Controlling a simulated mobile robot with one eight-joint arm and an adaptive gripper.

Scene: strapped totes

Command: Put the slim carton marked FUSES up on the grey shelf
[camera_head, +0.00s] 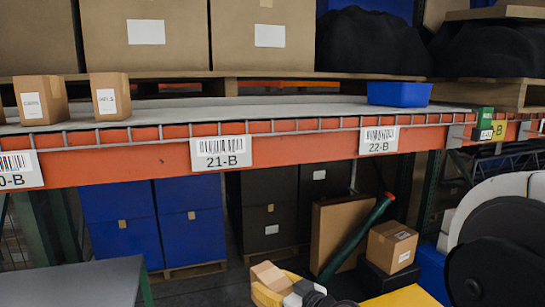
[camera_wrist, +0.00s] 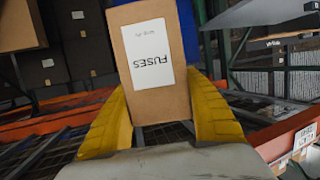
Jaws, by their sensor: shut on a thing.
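The slim brown carton (camera_wrist: 155,105) has a white label that reads FUSES, upside down in the wrist view. My gripper (camera_wrist: 160,115) is shut on it, with a yellow finger along each side. In the head view my gripper (camera_head: 279,284) is low at the bottom middle, below the shelf beam, and the carton's top (camera_head: 266,273) shows between its fingers. The grey shelf (camera_head: 245,112) runs across the head view on an orange beam, above and beyond my gripper. Its middle stretch is bare.
Two small cartons (camera_head: 110,97) (camera_head: 41,99) stand at the shelf's left. A blue bin (camera_head: 399,94) sits at its right. A wire lip (camera_head: 290,126) runs along the front edge. Pallets with large boxes (camera_head: 145,40) are behind. A green tube (camera_head: 355,237) and a carton (camera_head: 391,246) are below.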

